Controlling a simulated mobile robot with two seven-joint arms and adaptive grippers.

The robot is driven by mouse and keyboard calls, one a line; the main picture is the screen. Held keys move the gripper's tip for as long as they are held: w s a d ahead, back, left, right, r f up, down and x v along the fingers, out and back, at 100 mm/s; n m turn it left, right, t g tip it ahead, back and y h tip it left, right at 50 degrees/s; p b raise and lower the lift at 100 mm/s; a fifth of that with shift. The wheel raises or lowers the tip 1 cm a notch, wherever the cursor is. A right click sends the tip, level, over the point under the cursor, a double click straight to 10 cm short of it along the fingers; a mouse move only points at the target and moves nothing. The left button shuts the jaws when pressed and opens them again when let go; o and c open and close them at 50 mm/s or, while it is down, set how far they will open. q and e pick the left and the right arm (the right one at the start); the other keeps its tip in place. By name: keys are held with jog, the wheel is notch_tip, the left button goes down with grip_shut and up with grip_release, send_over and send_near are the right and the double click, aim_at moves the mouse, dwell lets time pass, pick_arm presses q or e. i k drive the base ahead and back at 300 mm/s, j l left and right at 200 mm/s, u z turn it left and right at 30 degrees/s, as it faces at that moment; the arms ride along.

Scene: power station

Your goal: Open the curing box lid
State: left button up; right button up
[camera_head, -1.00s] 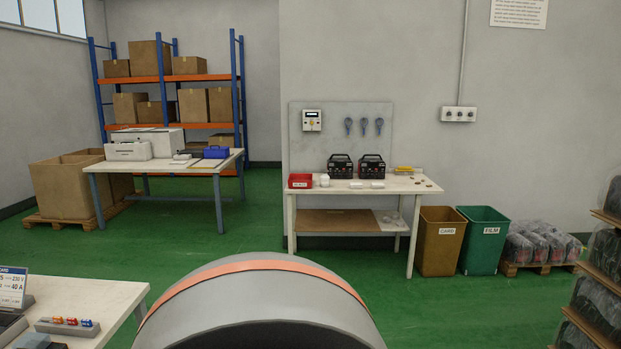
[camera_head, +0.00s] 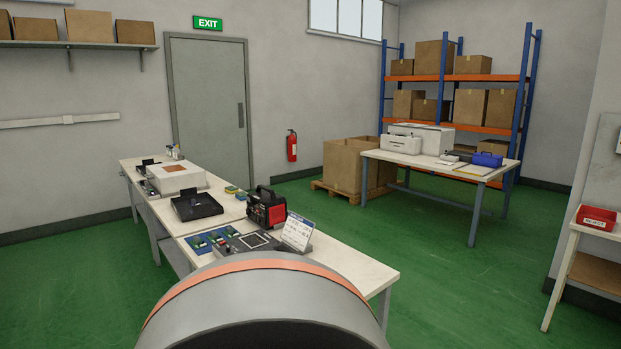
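A low white box with an orange-brown panel on its top (camera_head: 176,178) sits toward the far end of the long white workbench (camera_head: 345,268). It looks like the curing box, and its top appears closed. It is small in view, so I cannot make out a handle or label. Neither of my grippers is in view.
On the bench are a black tray (camera_head: 196,206), a red-and-black power unit (camera_head: 267,208), green boards (camera_head: 210,239) and a sign card (camera_head: 297,232). A side table (camera_head: 433,165) stands at the back right. Green floor (camera_head: 440,280) is clear right of the bench.

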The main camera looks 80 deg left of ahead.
aim_at(172, 177)
jog(key=u, duration=1.65)
jog(key=i+j+u, duration=0.1)
jog(key=j+u, duration=0.3)
jog(key=j, duration=0.15)
jog(key=i+j+u, duration=0.2)
jog(key=j+u, duration=0.25)
jog(key=i+j+u, duration=0.25)
jog(key=j+u, duration=0.15)
jog(key=j, duration=0.15)
jog(key=i+j+u, duration=0.3)
jog(key=u, duration=0.15)
jog(key=i+j+u, duration=0.5)
jog(key=i+u, duration=0.35)
jog(key=i+j+u, duration=0.1)
jog(key=i, duration=1.25)
jog(key=i+j+z, duration=0.15)
jog(key=i+z, duration=0.3)
jog(key=i+j+z, duration=0.45)
jog(key=i, duration=0.15)
jog(key=i+j+z, duration=0.3)
jog(key=z, duration=0.15)
jog(key=i+j+z, duration=0.25)
jog(key=j+z, duration=0.2)
jog(key=i+j+z, duration=0.25)
jog(key=j+z, duration=0.25)
jog(key=j, duration=0.2)
